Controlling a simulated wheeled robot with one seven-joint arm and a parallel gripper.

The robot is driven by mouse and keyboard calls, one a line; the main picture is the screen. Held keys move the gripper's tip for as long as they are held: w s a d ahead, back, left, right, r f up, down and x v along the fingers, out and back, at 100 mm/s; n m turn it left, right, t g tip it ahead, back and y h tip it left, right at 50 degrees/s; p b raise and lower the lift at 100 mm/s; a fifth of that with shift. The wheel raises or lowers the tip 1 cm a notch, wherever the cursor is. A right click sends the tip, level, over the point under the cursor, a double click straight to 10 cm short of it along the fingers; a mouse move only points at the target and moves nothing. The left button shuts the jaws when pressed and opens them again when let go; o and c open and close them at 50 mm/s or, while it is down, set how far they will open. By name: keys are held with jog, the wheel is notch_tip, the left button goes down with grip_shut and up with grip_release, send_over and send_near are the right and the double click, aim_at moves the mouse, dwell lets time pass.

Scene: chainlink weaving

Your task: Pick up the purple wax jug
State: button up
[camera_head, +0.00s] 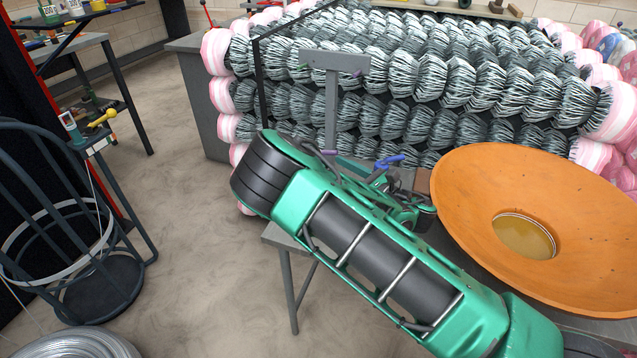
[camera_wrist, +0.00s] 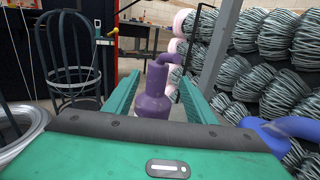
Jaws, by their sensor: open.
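The purple wax jug (camera_wrist: 157,92) stands upright in the middle of the wrist view, with a narrow neck and a bent spout at its top. My gripper (camera_wrist: 160,78) is open, with one green finger on each side of the jug. The jug is between the fingers, and I cannot tell whether either finger touches it. Its base is hidden behind my gripper's body. In the head view my arm hides most of the jug; a small purple bit (camera_head: 329,152) shows past the arm and may be its spout.
A large orange bowl (camera_head: 575,215) with yellowish liquid is right of my arm. Stacked wire coils (camera_head: 400,75) fill the back. A grey post (camera_head: 331,105) rises behind my arm. A dark wire cage (camera_head: 85,285) stands at the left. The floor between is clear.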

jog(key=shift+x, duration=3.4)
jog(key=shift+r, duration=0.15)
grip_shut()
